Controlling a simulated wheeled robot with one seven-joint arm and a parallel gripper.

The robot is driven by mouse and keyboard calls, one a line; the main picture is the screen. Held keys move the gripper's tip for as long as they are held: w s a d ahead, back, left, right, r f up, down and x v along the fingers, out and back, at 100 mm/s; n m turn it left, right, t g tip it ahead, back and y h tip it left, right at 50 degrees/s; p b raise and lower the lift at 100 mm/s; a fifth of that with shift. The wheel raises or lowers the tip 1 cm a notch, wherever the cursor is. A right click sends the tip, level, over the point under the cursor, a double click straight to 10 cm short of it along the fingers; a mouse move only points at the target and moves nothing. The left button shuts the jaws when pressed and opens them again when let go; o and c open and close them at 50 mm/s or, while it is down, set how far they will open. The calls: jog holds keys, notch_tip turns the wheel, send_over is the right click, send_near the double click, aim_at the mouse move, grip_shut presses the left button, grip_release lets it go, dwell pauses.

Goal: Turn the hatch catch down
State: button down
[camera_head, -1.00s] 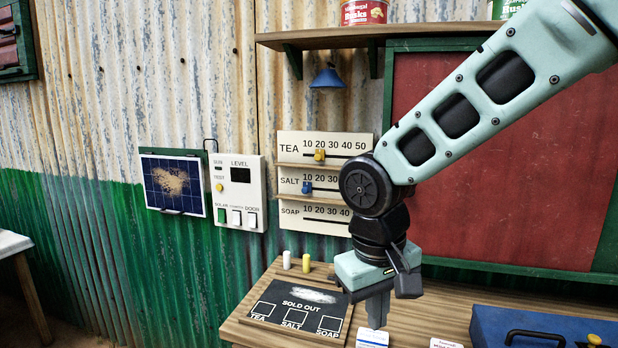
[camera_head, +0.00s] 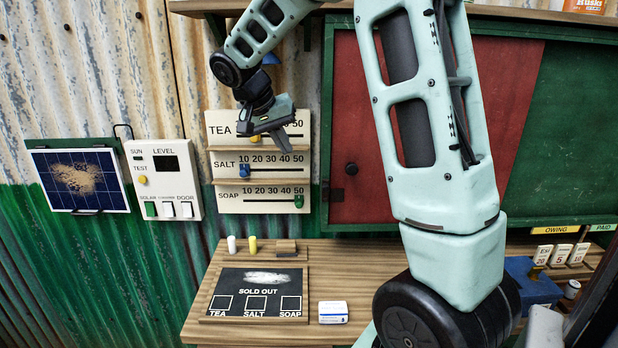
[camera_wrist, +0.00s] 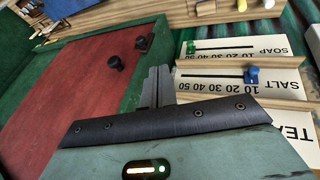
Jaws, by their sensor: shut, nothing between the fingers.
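The hatch is a red panel (camera_head: 365,115) in a green frame, with a round dark knob (camera_head: 351,168) near its left edge. A small dark catch (camera_head: 326,191) sits on the left frame post, a little below and left of the knob. The wrist view, roughly upside down, shows the knob (camera_wrist: 115,62) and the catch (camera_wrist: 143,42); the way the catch points is hard to tell. My gripper (camera_head: 284,141) is shut and empty in front of the price board, up and left of the catch. Its fingertips (camera_wrist: 160,75) show touching nothing clearly.
The price board (camera_head: 262,205) with TEA, SALT and SOAP sliders is left of the hatch. A shelf (camera_head: 490,14) runs above. The counter below holds a sold-out board (camera_head: 225,300) and a white box (camera_head: 333,312). My arm covers part of the hatch.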

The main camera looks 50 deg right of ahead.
jog(key=s+p+x, duration=0.1)
jog(key=p+x, duration=0.1)
jog(key=x, duration=0.4)
jog(key=s+p+x, duration=0.1)
jog(key=p+x, duration=0.2)
jog(key=x, duration=0.4)
jog(key=shift+s+d+r, duration=0.35)
jog(key=shift+d+r, duration=0.1)
jog(key=shift+s+d+t+y, duration=0.1)
jog(key=shift+t+y, duration=0.2)
jog(key=shift+y, duration=0.1)
